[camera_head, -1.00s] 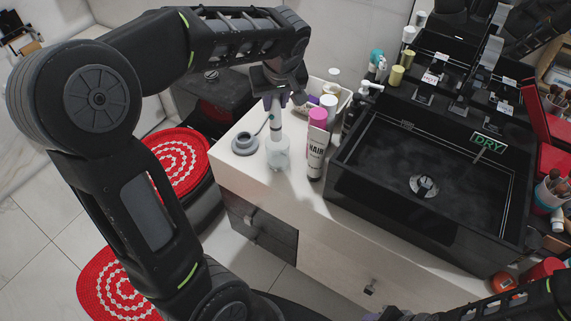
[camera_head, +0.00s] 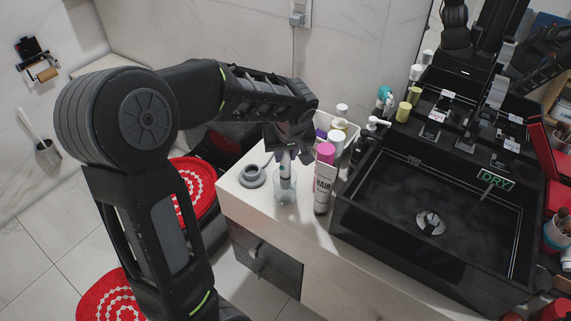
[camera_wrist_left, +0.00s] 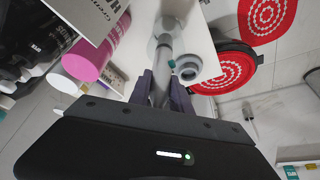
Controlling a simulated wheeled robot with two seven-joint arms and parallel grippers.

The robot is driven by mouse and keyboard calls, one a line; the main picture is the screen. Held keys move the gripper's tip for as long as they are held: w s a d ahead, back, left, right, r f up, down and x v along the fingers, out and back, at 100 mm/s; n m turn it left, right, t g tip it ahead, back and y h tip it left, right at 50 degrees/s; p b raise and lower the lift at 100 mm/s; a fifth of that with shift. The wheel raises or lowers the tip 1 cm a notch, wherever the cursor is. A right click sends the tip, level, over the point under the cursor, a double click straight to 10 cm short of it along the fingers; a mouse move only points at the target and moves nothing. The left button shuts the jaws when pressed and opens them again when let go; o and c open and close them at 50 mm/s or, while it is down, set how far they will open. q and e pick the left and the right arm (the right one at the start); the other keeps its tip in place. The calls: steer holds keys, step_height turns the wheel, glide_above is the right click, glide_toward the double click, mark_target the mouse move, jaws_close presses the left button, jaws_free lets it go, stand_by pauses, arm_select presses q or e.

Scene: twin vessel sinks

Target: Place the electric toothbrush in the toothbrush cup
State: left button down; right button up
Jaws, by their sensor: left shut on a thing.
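The electric toothbrush (camera_head: 285,172) is white and grey and stands nearly upright under my left gripper (camera_head: 287,155). The left gripper is shut on its upper part. In the wrist view the toothbrush (camera_wrist_left: 162,62) runs away from between the purple-grey fingers (camera_wrist_left: 161,88). The clear toothbrush cup (camera_head: 284,194) stands on the white counter, directly below the gripper. The toothbrush's lower part appears to be inside the cup; whether it touches the bottom is hard to tell. The cup also shows at the top of the wrist view (camera_wrist_left: 168,26). My right gripper is out of view.
A grey round charger base (camera_head: 252,176) with a cord is left of the cup. A tray (camera_head: 347,135) of bottles is behind. The black sink (camera_head: 425,215) fills the right side.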

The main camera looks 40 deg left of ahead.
mark_target(287, 159)
arm_select(q)
steer(key=shift+f, duration=1.8)
steer(key=shift+f, duration=0.15)
steer(key=c, duration=1.2)
jaws_free()
steer(key=shift+d+r, duration=0.1)
steer(key=shift+r, duration=0.25)
steer(key=v, duration=1.1)
steer(key=shift+s+d+r, duration=0.1)
steer(key=shift+s+r, duration=0.1)
steer(key=shift+r, duration=0.05)
